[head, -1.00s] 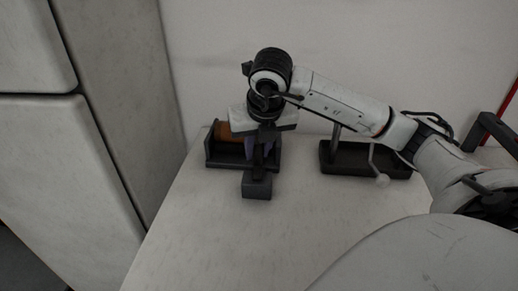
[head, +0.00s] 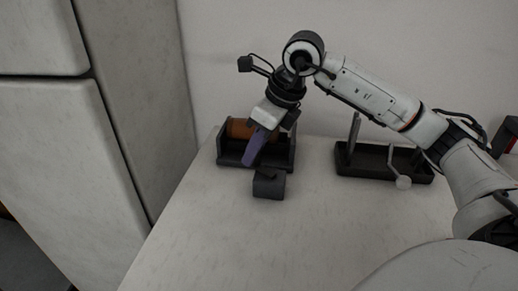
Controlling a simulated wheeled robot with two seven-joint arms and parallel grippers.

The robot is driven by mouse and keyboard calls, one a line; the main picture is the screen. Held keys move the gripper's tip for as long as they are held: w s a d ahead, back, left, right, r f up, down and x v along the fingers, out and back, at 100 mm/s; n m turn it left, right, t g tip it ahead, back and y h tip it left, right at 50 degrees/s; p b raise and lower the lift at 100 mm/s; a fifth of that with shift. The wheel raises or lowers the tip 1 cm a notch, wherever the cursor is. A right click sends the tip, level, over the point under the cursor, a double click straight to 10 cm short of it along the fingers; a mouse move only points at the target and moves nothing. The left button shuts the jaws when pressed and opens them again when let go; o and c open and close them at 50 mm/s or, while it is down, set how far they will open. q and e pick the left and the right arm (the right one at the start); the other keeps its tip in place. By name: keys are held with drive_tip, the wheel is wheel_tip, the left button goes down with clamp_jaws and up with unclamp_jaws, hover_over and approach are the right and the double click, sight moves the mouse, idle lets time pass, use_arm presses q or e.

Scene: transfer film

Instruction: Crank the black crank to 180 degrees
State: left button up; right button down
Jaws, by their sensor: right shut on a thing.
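The black crank is part of a dark film holder (head: 229,161) near the back left of the table. An orange-brown roll (head: 239,129) lies in the holder. I take the dark block (head: 269,187) at the front of the holder to be the crank's handle end. My right gripper (head: 254,157) reaches down over the holder's front from above, tilted, with purple fingers. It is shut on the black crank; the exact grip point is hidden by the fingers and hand. My left gripper is not in view.
A second dark tray (head: 365,168) with an upright post (head: 354,134) and a pale-knobbed crank (head: 403,182) stands to the right, under my right arm. A pale cabinet (head: 60,185) stands left of the table (head: 220,240). The front of the table is clear.

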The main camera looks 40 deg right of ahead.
drive_tip(key=n, duration=0.1)
drive_tip(key=a+n+y, duration=0.1)
drive_tip(key=n, duration=0.1)
drive_tip(key=shift+s+a+g, duration=0.1)
drive_tip(key=shift+s+g, duration=0.1)
drive_tip(key=shift+g, duration=0.1)
drive_tip(key=shift+s+a+n+g+y+p, duration=0.15)
drive_tip(key=shift+a+n+g+y, duration=0.1)
drive_tip(key=shift+n, duration=0.55)
drive_tip(key=shift+s+a+n+g+y+p, duration=0.1)
drive_tip(key=shift+a+n+g+y+p, duration=0.1)
drive_tip(key=shift+n, duration=0.6)
drive_tip(key=c, duration=1.5)
unclamp_jaws()
drive_tip(key=shift+c, duration=0.2)
wheel_tip(320, 180, up, 10)
hover_over(268, 169)
drive_tip(key=shift+f, duration=0.2)
